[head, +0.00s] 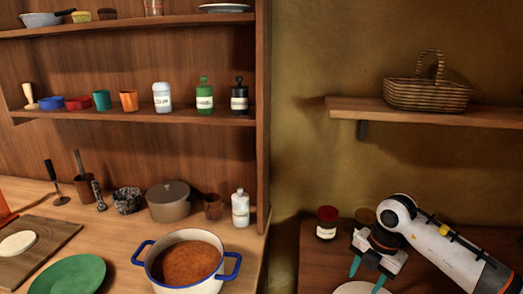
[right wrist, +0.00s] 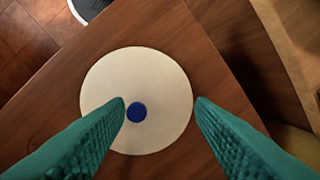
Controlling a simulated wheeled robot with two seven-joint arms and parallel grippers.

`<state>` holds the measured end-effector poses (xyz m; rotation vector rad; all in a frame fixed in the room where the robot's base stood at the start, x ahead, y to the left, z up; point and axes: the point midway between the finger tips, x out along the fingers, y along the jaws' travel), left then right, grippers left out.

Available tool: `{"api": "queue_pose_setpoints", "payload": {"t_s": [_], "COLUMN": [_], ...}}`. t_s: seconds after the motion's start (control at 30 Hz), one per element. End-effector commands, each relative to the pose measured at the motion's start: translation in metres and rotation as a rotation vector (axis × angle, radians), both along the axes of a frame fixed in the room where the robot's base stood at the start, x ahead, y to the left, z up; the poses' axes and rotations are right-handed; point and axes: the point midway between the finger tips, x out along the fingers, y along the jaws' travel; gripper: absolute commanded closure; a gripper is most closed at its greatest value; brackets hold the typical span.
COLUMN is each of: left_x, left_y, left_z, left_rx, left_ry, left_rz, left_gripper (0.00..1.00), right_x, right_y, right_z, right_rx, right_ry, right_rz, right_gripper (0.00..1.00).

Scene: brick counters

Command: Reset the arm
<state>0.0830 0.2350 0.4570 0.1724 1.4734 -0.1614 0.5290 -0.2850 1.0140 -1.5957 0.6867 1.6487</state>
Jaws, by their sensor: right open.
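My right arm reaches in from the right in the head view. Its gripper (head: 366,275) points down over the right counter, above a pale round disc (head: 357,287). In the right wrist view the two teal fingers (right wrist: 160,102) are spread apart with nothing between them. The pale disc (right wrist: 150,75) lies on the wood below, with a blue round spot (right wrist: 136,112) on it, seen between the fingertips. My left gripper is not in view.
A wall shelf (head: 440,114) with a wicker basket (head: 428,95) is above. A blue-rimmed pot (head: 187,262) and a green plate (head: 68,275) sit on the left counter (head: 110,240).

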Motion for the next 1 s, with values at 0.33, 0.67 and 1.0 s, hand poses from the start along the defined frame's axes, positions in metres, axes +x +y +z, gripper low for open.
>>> {"api": "queue_pose_setpoints", "payload": {"t_s": [0.33,0.67,1.0], "left_x": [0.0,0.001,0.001], "left_y": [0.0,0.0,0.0], "left_z": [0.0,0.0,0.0], "left_rx": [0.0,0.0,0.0], "left_ry": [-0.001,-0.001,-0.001], "left_rz": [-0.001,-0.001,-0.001], "left_gripper": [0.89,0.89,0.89], "right_x": [-0.038,-0.024,-0.068], "right_y": [0.225,0.204,0.081], "right_z": [0.039,0.127,-0.012], "right_rx": [1.017,1.645,1.15], "right_ry": [-0.367,-0.819,-0.72], "right_rz": [0.241,-0.521,-1.687], "right_gripper": [0.5,0.5,0.5]}}
